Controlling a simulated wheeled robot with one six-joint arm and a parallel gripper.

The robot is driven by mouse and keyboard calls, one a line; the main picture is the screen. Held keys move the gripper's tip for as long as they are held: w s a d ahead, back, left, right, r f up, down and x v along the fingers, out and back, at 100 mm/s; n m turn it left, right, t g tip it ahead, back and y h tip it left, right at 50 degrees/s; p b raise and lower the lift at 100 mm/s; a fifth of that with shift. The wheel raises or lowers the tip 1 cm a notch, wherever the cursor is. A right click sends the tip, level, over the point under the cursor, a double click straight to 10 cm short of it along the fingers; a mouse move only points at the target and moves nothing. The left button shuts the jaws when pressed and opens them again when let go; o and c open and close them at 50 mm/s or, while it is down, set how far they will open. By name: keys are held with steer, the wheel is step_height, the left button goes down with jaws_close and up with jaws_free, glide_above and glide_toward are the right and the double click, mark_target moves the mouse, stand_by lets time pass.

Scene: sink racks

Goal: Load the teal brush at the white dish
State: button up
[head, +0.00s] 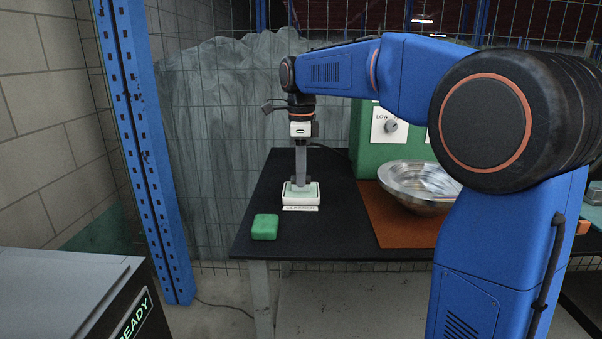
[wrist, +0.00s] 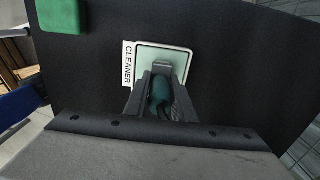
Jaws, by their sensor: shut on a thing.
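The white dish (head: 301,201) stands on the black table with a pale green surface inside, and a CLEANER label lies at its front edge. In the wrist view the dish (wrist: 189,60) lies just beyond my fingertips. My gripper (head: 300,184) points down over the dish, its tips at or just above the pale green inside; I cannot tell if they touch. In the wrist view my gripper (wrist: 160,88) is shut on the teal brush (wrist: 161,92), which shows between the dark fingers. The brush's lower end is hidden, and the head view does not show it clearly.
A green block (head: 265,227) lies at the table's front left, near the dish. A metal bowl (head: 420,185) sits on a brown mat (head: 392,228) to the right. A green box with a knob (head: 391,126) stands behind. The black table (head: 340,220) is bare between dish and mat.

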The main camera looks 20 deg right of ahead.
steer(key=shift+r, duration=3.45)
